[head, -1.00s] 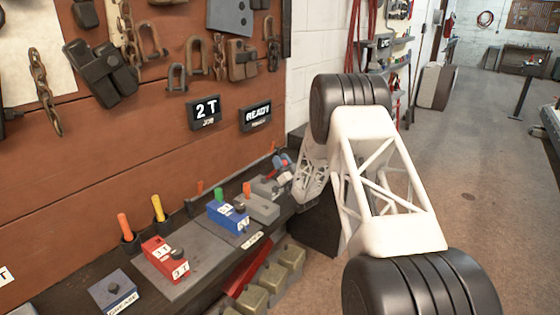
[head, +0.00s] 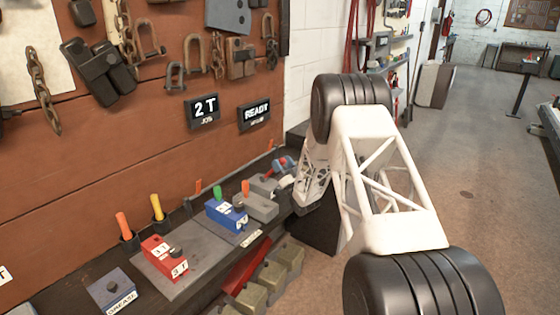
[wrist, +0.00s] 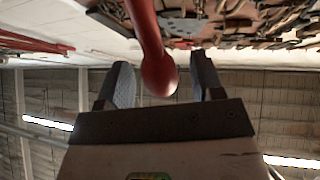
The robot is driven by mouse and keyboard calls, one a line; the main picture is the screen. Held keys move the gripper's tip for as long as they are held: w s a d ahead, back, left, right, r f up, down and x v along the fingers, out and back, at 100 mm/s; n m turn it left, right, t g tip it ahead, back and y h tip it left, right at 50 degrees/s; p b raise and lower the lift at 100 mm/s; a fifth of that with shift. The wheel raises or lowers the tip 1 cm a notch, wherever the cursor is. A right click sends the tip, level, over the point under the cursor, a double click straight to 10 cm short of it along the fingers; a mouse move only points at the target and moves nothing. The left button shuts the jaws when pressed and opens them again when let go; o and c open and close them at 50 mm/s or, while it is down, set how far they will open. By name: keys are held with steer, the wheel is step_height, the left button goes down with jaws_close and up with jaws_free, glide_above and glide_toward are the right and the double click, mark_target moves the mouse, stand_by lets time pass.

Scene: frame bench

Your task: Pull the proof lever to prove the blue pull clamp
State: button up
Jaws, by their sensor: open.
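The blue pull clamp (head: 225,214) is a blue block with white labels, standing on a grey plate on the bench. The proof lever (wrist: 146,30) is a red rod ending in a round red knob (wrist: 159,76) in the wrist view. My gripper (wrist: 159,82) is open, with one finger on each side of the knob; gaps show on both sides. In the head view my gripper (head: 284,165) is small at the back of the bench, beyond the clamp, with a bit of red at it. The lever's base is hidden.
A red block (head: 164,258) and a grey block (head: 261,207) stand either side of the blue clamp. A dark blue grease block (head: 111,291) is nearer. Signs reading 2 T (head: 203,110) and READY (head: 254,112) hang on the tool wall.

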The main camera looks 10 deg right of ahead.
steer(key=shift+v, duration=2.8)
